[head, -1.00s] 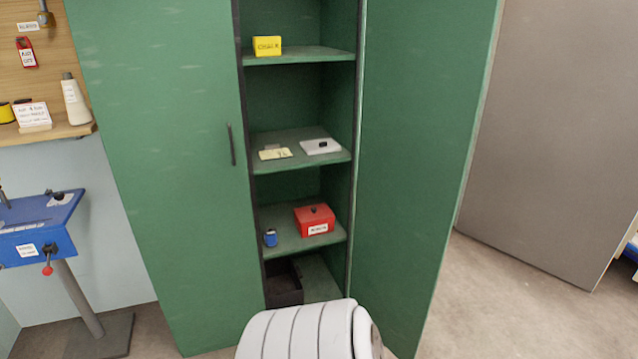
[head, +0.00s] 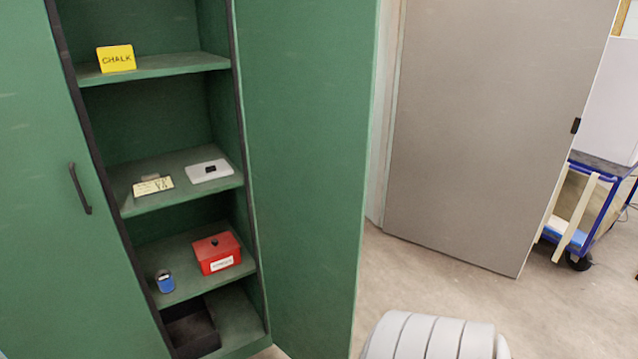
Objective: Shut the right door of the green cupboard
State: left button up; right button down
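The green cupboard (head: 152,82) stands in the left half of the head view. Its left door (head: 60,250), with a dark bar handle (head: 80,188), covers the left part of the front. Its right door (head: 305,150) stands open, swung out to the right, and its inner face shows with no handle visible. The shelves between the doors are exposed. Neither of my grippers is in view. A white rounded segmented part, likely mine, shows at the bottom edge, right of the open door.
The shelves hold a yellow chalk box (head: 116,59), a white case (head: 209,171), a red box (head: 217,253) and a small blue item (head: 165,281). A grey panel (head: 490,130) stands behind, with a blue cart (head: 605,200) at far right. Bare floor (head: 420,275) lies right of the door.

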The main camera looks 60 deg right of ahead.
aim_at(308, 68)
jog(key=l, duration=3.1)
